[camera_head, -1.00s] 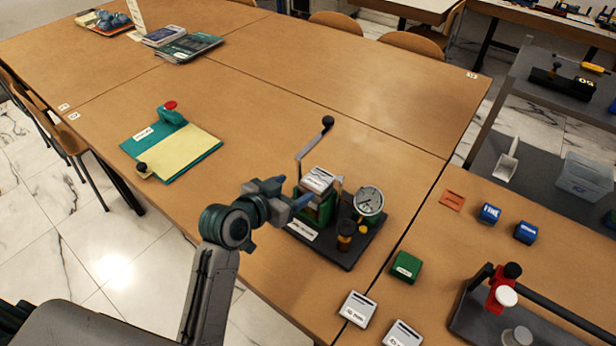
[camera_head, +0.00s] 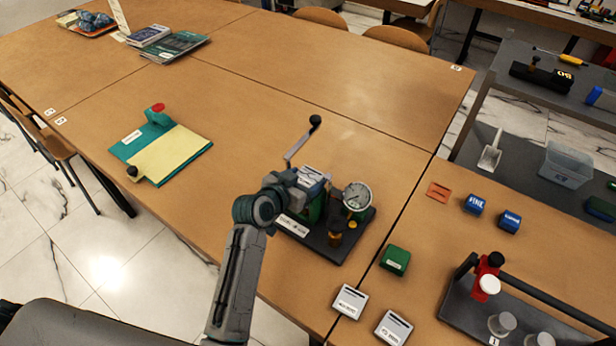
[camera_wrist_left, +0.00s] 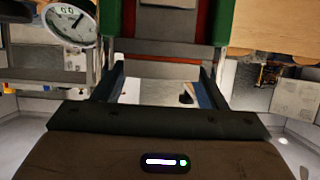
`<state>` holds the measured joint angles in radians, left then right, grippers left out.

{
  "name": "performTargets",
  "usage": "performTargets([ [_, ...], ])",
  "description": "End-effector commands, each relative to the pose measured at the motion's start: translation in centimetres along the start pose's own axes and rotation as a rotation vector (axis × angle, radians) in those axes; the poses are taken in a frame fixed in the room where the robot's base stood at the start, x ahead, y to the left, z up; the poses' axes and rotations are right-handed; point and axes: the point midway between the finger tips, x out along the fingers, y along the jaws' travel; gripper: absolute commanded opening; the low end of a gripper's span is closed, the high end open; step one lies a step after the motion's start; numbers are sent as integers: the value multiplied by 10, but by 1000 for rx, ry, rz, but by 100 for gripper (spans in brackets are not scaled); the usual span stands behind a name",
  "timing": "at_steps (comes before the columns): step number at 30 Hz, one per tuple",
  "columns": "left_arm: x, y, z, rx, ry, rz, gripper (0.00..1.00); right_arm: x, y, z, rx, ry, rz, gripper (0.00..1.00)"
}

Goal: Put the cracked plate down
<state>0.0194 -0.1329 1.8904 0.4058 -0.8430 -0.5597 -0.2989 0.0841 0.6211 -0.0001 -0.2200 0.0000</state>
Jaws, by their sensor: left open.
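The gauge rig (camera_head: 325,246) stands on the near table with a green frame, a raised crank lever and a round dial (camera_head: 357,196). A pale labelled plate (camera_head: 313,174) shows at the top of its green frame; I cannot make out a crack or read its label. My left gripper (camera_head: 304,190) is at the left side of the frame, partly hiding it. In the left wrist view, the fingers (camera_wrist_left: 163,78) are open and apart, with a grey slab (camera_wrist_left: 165,48) between the green side walls just ahead. I cannot tell whether they touch it. My right gripper is not in view.
Two pale labelled blocks (camera_head: 349,302) (camera_head: 393,327), a green block (camera_head: 395,260), two blue blocks (camera_head: 473,204) (camera_head: 509,222) and an orange card (camera_head: 438,192) lie to the right. A lever stand (camera_head: 488,284) is at lower right. A teal board (camera_head: 160,153) lies left; table between is clear.

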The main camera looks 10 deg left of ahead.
Motion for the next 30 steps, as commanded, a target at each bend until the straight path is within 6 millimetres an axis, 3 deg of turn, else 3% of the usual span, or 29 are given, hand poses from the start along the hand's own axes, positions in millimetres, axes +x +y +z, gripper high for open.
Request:
performTargets([
  [2, 0, 0, 0, 0, 0, 0, 65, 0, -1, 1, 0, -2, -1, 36],
  [6, 0, 0, 0, 0, 0, 0, 38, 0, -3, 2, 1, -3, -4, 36],
  [8, 0, 0, 0, 0, 1, 0, 29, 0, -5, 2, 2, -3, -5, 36],
  [17, -1, 0, -3, 0, 2, 0, 29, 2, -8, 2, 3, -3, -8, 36],
  [23, -8, 0, -21, 2, 6, -1, 29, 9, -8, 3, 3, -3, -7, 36],
  [26, -15, 0, -34, 2, 6, -2, 29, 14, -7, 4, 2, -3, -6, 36],
  [30, -42, 10, -22, 0, 1, -1, 29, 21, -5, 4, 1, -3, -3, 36],
])
